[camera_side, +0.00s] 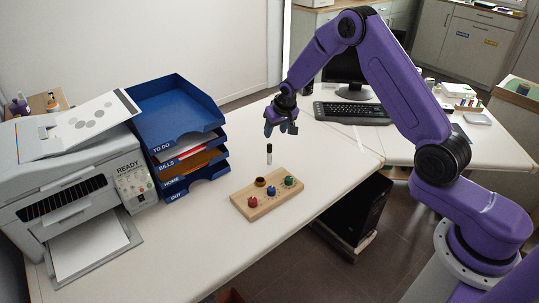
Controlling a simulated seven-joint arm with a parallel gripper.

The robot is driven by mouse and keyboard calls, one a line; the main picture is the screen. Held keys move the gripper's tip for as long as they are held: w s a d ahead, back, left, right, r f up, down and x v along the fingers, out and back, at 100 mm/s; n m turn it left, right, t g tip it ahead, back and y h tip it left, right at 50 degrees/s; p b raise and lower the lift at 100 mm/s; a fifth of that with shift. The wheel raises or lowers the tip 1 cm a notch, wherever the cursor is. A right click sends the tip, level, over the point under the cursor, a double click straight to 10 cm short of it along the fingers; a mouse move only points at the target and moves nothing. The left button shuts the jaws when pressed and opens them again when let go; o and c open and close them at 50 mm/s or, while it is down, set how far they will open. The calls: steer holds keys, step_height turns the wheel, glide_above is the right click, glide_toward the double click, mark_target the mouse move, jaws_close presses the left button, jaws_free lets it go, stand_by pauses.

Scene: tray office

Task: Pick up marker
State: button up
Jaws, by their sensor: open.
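A marker (269,154) with a dark upper part and a pale lower part stands upright on the white desk, just behind a wooden board. The wooden board (244,207) carries a red, a blue and a green piece, plus a dark round brown one at its back. My gripper (281,130) hangs above the desk, up and slightly to the right of the marker in the picture. It is open and apart from the marker, with nothing seen between its fingers.
A blue stacked letter tray (200,105) and a printer (75,190) stand on the left. A keyboard (352,113) and a monitor (345,70) are at the back right. The desk's front edge (330,203) runs right of the board. Desk around the marker is clear.

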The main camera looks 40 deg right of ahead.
mark_target(268, 152)
steer(key=x, duration=1.5)
jaws_close()
